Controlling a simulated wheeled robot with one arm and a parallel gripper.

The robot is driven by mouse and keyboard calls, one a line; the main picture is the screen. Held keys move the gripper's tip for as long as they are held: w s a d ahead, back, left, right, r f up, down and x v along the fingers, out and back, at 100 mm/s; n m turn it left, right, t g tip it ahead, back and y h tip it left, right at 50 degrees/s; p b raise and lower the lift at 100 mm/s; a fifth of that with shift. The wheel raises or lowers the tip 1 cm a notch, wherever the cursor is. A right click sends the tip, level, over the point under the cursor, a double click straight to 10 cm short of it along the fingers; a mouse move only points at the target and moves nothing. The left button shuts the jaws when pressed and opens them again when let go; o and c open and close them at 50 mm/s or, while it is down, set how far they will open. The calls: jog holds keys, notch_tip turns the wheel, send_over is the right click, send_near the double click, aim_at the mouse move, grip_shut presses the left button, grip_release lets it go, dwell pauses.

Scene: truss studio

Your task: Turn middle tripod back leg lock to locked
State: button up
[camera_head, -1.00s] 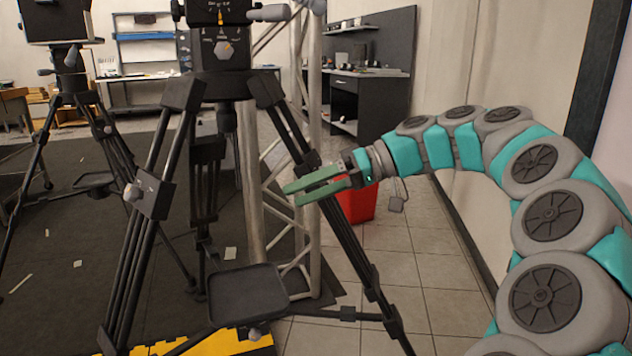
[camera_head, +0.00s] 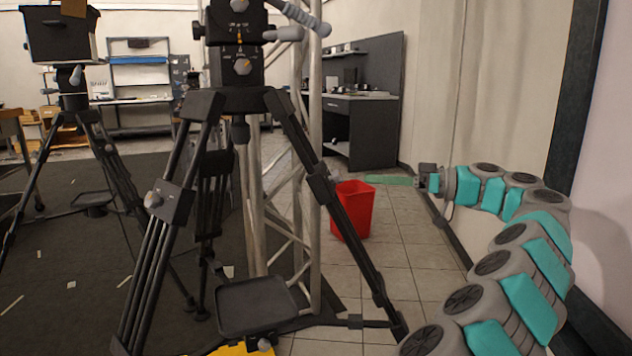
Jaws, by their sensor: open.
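The middle tripod (camera_head: 240,100) stands upright, black, left of centre. Its front left leg carries a lock box with a pale knob (camera_head: 153,199). Its right leg (camera_head: 350,240) slants down to the right. Its back leg (camera_head: 209,190) shows between them, dark and partly behind the front left leg; its lock cannot be made out clearly and I cannot tell its setting. My gripper (camera_head: 390,180), with green fingers pointing left, is open and empty. It is right of the tripod's right leg, above the red bin in the picture, apart from the tripod.
A red bin (camera_head: 352,212) stands behind the right leg. A metal truss (camera_head: 313,150) rises behind the tripod. A black tray (camera_head: 257,305) sits low between the legs. Another tripod (camera_head: 70,110) stands at the left. A wall is on the right; tiled floor (camera_head: 410,260) is clear.

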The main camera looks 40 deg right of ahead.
aim_at(341, 176)
jog(key=shift+x, duration=3.7)
jog(key=shift+w+d, duration=0.1)
jog(key=shift+c, duration=0.4)
grip_shut()
